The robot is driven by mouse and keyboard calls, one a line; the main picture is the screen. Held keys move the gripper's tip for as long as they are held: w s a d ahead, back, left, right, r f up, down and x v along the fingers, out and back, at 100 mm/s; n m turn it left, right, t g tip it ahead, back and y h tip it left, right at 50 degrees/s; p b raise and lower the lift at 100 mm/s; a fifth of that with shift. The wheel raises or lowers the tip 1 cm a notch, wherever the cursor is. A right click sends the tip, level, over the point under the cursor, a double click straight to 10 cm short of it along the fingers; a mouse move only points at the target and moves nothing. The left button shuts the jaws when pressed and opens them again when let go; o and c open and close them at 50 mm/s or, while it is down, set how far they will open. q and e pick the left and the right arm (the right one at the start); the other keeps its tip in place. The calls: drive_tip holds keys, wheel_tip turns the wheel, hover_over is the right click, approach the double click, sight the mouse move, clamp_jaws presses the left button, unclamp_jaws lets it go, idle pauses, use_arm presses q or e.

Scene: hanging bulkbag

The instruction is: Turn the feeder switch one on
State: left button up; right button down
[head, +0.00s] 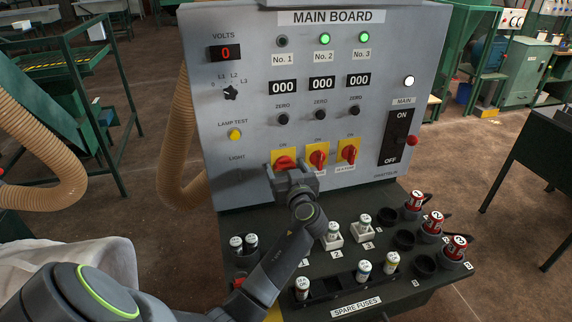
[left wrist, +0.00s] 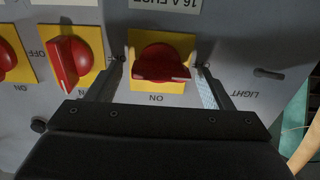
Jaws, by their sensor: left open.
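The leftmost red rotary switch (head: 284,162) sits on a yellow plate on the grey main board, below the No. 1 column. In the left wrist view, which is upside down, this switch (left wrist: 162,63) has its handle lying crosswise. My left gripper (head: 290,172) is right in front of it. In the left wrist view the open fingers (left wrist: 160,88) stand on either side of the switch plate, with gaps to the handle. The middle switch (head: 317,157) and right switch (head: 348,152) have their handles upright. The No. 1 lamp (head: 282,41) is dark.
The No. 2 lamp (head: 325,39) and No. 3 lamp (head: 364,37) glow green. A shelf (head: 345,260) with fuses and red plugs juts out below the board. A black main switch (head: 398,137) is at right. A ribbed hose (head: 180,150) hangs at left.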

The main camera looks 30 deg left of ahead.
use_arm(q)
drive_tip(key=shift+d, duration=0.1)
drive_tip(key=c, duration=1)
drive_tip(key=shift+m, duration=0.5)
drive_tip(key=shift+m+b, duration=0.55)
drive_tip(key=shift+m, duration=0.45)
drive_tip(key=m, duration=0.3)
drive_tip(key=shift+d+m, duration=0.1)
drive_tip(key=shift+m, duration=0.3)
drive_tip(key=m+p, duration=0.1)
drive_tip(key=m, duration=0.4)
drive_tip(key=shift+w, duration=0.1)
drive_tip(key=m+p, duration=0.2)
drive_tip(key=m, duration=0.4)
drive_tip(key=shift+d+f, duration=0.1)
drive_tip(key=shift+m, duration=0.3)
